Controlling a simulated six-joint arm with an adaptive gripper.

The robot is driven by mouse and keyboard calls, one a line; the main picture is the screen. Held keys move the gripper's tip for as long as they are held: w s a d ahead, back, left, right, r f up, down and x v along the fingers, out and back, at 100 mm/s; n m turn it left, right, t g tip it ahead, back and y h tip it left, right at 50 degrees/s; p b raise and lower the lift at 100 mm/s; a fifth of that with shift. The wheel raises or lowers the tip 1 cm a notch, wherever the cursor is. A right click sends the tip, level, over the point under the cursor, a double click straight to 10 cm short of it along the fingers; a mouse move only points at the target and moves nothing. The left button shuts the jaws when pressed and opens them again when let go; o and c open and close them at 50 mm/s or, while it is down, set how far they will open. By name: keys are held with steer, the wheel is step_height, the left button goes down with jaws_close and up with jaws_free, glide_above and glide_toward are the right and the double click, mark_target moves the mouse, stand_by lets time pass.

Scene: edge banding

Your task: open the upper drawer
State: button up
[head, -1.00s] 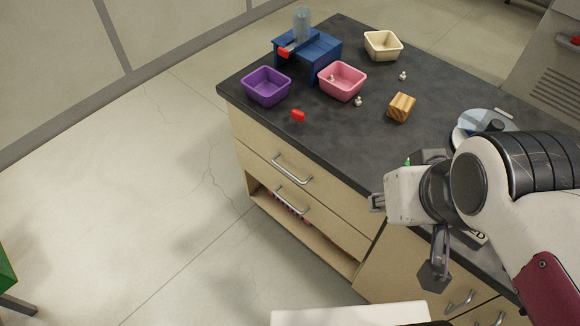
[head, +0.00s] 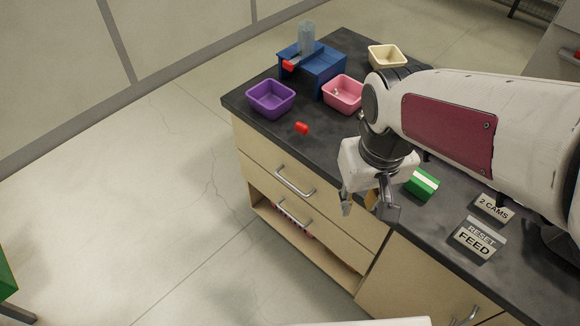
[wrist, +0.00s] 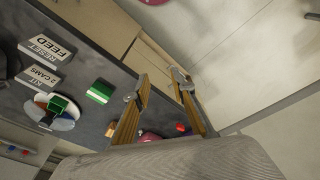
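The upper drawer (head: 330,207) is a pale wooden front below the dark worktop, with a curved metal handle (head: 294,182). It looks shut in the head view. My gripper (head: 367,207) hangs fingers-down beside the worktop's front edge, to the right of the handle and apart from it. In the wrist view my gripper (wrist: 160,82) has its two fingers spread with nothing between them. I cannot make out the upper handle clearly in the wrist view.
A lower handle (head: 294,214) sits above an open compartment with red and white items. A purple bin (head: 271,98), pink bin (head: 343,94), blue stand (head: 312,68), red piece (head: 302,128) and green block (head: 422,184) are on the worktop.

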steer(key=w+a+f+n+g, duration=0.2)
steer(key=w+a+f, duration=0.2)
steer(key=w+f, duration=0.45)
steer(key=n+t+h, duration=0.2)
steer(key=n, duration=0.3)
glide_toward(291, 185)
steer(key=shift+w+d, duration=0.1)
steer(key=shift+d, duration=0.1)
steer(key=shift+f, duration=0.1)
steer(key=shift+x, duration=3.75)
steer(key=shift+a, duration=0.1)
jaws_close()
